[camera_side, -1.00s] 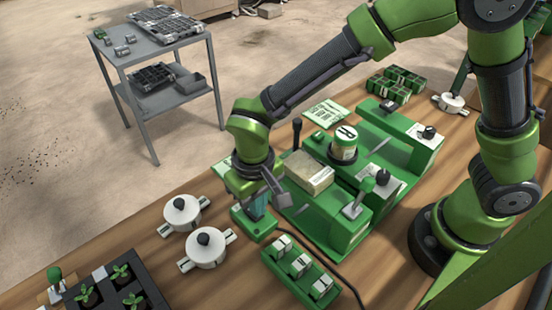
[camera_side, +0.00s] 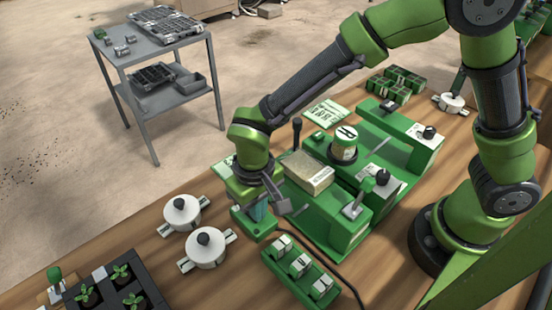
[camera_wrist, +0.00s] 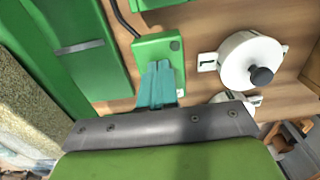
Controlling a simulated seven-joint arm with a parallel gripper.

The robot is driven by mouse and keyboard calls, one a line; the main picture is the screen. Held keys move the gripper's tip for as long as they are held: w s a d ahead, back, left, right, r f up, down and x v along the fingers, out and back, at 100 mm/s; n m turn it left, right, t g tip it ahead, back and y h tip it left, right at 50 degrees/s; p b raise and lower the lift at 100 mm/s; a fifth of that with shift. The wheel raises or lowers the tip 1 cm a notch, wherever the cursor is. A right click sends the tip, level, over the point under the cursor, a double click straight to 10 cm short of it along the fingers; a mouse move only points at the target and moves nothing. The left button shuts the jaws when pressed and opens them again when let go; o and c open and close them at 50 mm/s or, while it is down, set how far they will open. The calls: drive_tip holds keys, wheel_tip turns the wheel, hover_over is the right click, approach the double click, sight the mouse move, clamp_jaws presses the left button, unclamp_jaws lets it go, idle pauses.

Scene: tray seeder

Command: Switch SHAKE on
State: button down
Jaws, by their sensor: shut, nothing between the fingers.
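My gripper (camera_side: 259,213) is shut and empty, pointing down over a small green box (camera_side: 246,228) on the wooden bench. In the wrist view its teal fingertips (camera_wrist: 158,66) lie together over the middle of this green box (camera_wrist: 174,73); I cannot tell whether they touch it. A round dot shows near the box's far corner, and a black cable leaves it. The fingers hide part of the box top. I cannot read a SHAKE label. A strip with several white switches (camera_side: 299,266) lies just in front, to the right.
Two white round pots with black knobs (camera_side: 205,248) (camera_side: 181,214) stand left of the gripper. The green machine (camera_side: 335,229) with levers and a tan block (camera_side: 309,172) is close on the right. A black seedling tray (camera_side: 105,302) is at the front left.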

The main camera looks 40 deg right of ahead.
drive_tip(key=shift+f, duration=0.1)
drive_tip(key=shift+r, duration=3.55)
